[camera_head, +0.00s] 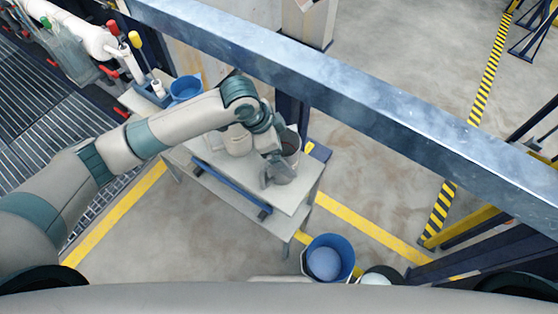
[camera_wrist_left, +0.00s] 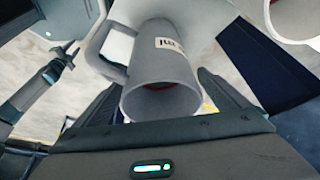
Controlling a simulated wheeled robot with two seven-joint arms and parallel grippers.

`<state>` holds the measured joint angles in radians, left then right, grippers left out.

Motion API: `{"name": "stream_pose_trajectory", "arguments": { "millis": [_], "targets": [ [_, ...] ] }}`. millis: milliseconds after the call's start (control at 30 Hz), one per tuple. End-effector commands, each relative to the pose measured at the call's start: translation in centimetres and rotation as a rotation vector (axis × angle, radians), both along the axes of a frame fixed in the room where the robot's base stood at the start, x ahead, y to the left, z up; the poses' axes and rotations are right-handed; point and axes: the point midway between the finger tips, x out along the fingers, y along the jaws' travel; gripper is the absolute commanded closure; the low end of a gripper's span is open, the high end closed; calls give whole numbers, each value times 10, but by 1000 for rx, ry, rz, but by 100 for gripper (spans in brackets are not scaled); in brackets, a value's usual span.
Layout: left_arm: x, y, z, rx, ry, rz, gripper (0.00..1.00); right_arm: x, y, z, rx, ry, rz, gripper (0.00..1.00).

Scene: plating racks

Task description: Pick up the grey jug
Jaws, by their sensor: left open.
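The grey jug (camera_wrist_left: 168,62) shows in the left wrist view, with its round mouth towards the camera, a loop handle on its left and a small printed label. My left gripper (camera_head: 277,162) is open over the work table in the head view. In the left wrist view its dark fingers stand on either side of the jug, with gaps visible, so the jug lies between them and is not clamped. In the head view the gripper and wrist crowd this spot, and I cannot clearly separate the jug from them. My right gripper is not in view.
The pale table (camera_head: 215,181) also bears a whitish vessel (camera_head: 237,143) and a blue container (camera_head: 185,88) at its far left. A blue bucket (camera_head: 327,263) stands on the floor in front. A large blue beam (camera_head: 380,112) crosses above, behind the table.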

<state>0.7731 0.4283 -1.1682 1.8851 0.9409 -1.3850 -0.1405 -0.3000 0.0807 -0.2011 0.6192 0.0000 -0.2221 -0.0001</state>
Motion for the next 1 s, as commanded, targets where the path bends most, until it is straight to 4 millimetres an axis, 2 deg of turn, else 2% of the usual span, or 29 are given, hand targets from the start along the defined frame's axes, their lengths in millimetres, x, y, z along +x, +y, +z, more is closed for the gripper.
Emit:
{"name": "stream_pose_trajectory", "arguments": {
  "millis": [433,467,700,1000],
  "targets": [
    [0,0,-1,0,0,0,5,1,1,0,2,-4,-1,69],
    [0,0,0,0,0,0,10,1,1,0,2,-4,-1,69],
    [0,0,0,0,0,0,67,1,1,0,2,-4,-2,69],
    [1,0,1,-1,-1,-1,69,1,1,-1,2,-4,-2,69]
  ]
}}
